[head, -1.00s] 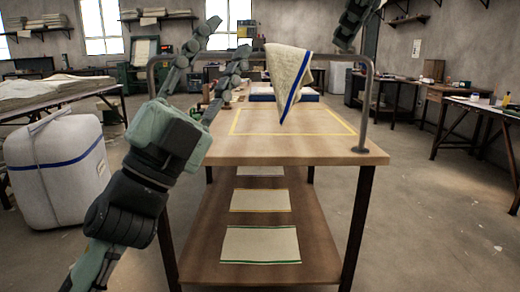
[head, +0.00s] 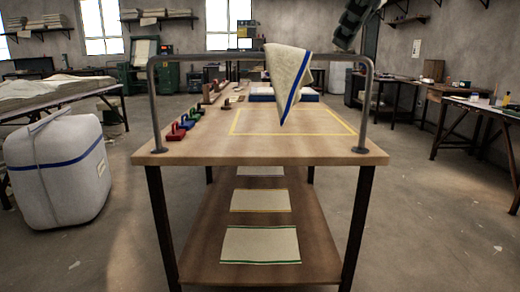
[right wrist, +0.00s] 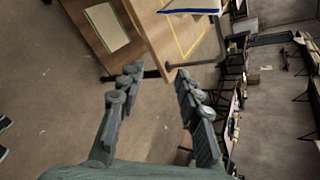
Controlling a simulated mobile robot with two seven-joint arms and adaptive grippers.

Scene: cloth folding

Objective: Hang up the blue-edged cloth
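The cream cloth with a blue edge (head: 287,75) hangs over the top bar of the grey metal rail (head: 215,57) at the table's near end. Its blue-edged part droops to a point above the tabletop. Part of it also shows at the top of the right wrist view (right wrist: 192,4). My right gripper (right wrist: 158,78) is open and empty, its two fingers spread apart. My left gripper is out of view.
The wooden table (head: 200,150) has a yellow taped rectangle and several coloured clips (head: 179,131) at its left. Flat cloths (head: 260,245) lie on the lower shelf. A white bin (head: 58,170) stands left. A workbench (head: 480,105) stands right. The floor between is clear.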

